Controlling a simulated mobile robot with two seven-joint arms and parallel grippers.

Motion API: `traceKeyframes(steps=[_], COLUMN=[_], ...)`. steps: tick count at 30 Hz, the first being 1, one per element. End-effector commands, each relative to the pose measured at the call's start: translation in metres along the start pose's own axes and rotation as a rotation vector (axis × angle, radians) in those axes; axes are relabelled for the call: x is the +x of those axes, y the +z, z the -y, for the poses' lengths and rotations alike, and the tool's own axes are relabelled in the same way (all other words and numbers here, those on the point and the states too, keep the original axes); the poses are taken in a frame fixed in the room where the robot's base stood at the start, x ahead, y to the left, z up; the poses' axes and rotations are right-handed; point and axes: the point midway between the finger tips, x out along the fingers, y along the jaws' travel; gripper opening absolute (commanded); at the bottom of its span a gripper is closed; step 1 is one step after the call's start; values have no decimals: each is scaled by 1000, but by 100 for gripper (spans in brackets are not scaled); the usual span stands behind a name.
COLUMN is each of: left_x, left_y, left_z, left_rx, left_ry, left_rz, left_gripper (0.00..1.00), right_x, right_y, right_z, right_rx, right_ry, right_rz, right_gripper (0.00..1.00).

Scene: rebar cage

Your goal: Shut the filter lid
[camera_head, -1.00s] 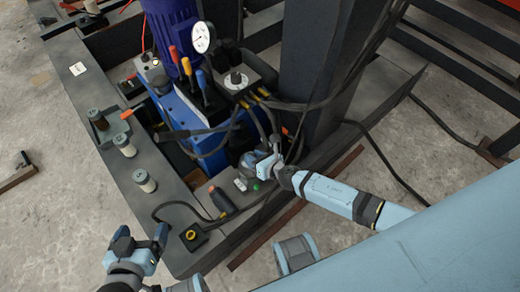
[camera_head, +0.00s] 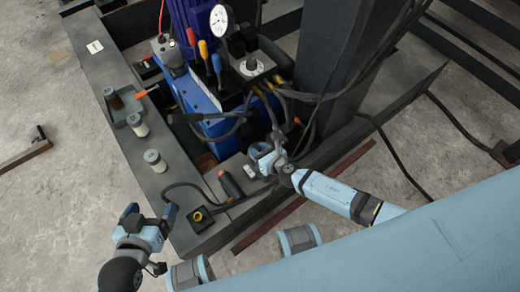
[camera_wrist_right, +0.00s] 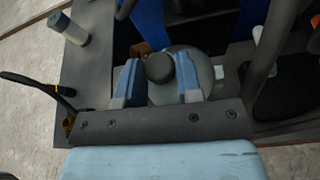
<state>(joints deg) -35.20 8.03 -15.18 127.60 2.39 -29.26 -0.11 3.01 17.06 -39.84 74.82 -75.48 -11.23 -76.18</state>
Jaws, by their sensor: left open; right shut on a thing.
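In the right wrist view, a round grey lid (camera_wrist_right: 198,62) with a dark round knob (camera_wrist_right: 160,68) sits beside the blue tank; I take it for the filter lid. My right gripper (camera_wrist_right: 159,80) has its two blue fingers on either side of the knob and is shut on it. In the head view the right gripper (camera_head: 266,154) is low in front of the blue machine and largely hides the lid. I cannot tell whether the lid is fully seated. My left gripper (camera_head: 150,211) is open and empty over the front left of the dark frame.
The blue pump unit (camera_head: 215,96) has levers, hoses and a gauge (camera_head: 219,19). A thick dark post (camera_head: 326,70) stands right of it. Pale cylinders (camera_head: 154,160) stand on the dark frame. A black box with a yellow button (camera_head: 199,217) and cables lie near the front edge.

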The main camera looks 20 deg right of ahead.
Motion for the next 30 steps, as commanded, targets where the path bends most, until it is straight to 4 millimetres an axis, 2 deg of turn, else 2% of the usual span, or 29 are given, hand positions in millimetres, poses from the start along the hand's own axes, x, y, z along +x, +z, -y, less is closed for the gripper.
traceKeyframes(steps=[2,3,6,30], left_x=[0,0,0,0], left_y=[0,0,0,-1], left_z=[0,0,0,0], left_rx=[0,0,0,1], left_ry=[0,0,0,-1], left_rz=[0,0,0,0], left_gripper=[88,88,88,88], right_x=[0,0,0,-1], right_y=[-3,-3,-3,0], right_z=[-5,-5,-5,1], right_rx=[3,3,3,1], right_ry=[9,9,8,3], right_rz=[-4,-4,-4,-3], right_gripper=[0,37,58,58])
